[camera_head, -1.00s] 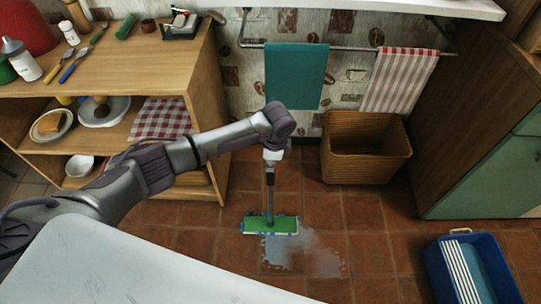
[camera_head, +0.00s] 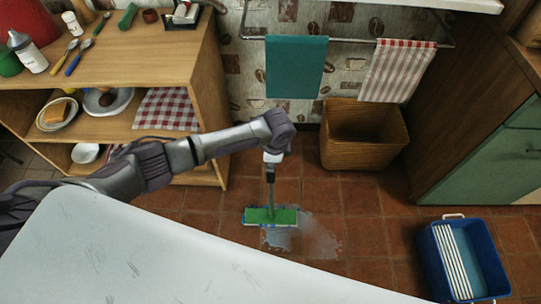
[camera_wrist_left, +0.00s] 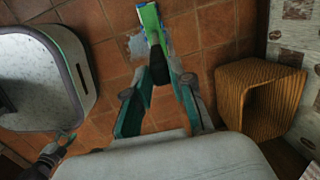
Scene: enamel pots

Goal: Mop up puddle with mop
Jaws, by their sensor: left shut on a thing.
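The mop stands on the tiled floor with its green head (camera_head: 270,216) flat at the left edge of the puddle. The wet puddle (camera_head: 320,238) spreads mostly to the right of and in front of the head. In the left wrist view the puddle (camera_wrist_left: 137,47) lies beside the green mop head (camera_wrist_left: 151,22). My left gripper (camera_head: 271,158) is shut on the mop's handle (camera_wrist_left: 160,70), which sits between its teal fingers (camera_wrist_left: 160,90). My right gripper (camera_wrist_left: 69,138) shows small at the lower left of the wrist view; its opening is unclear.
A blue bucket (camera_head: 434,268) with a white slatted insert stands at the right. A wicker basket (camera_head: 362,150) stands by the wall under two hanging towels. A wooden shelf (camera_head: 208,95) is at the left, a green cabinet (camera_head: 490,165) at the right. Floor between puddle and bucket is clear.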

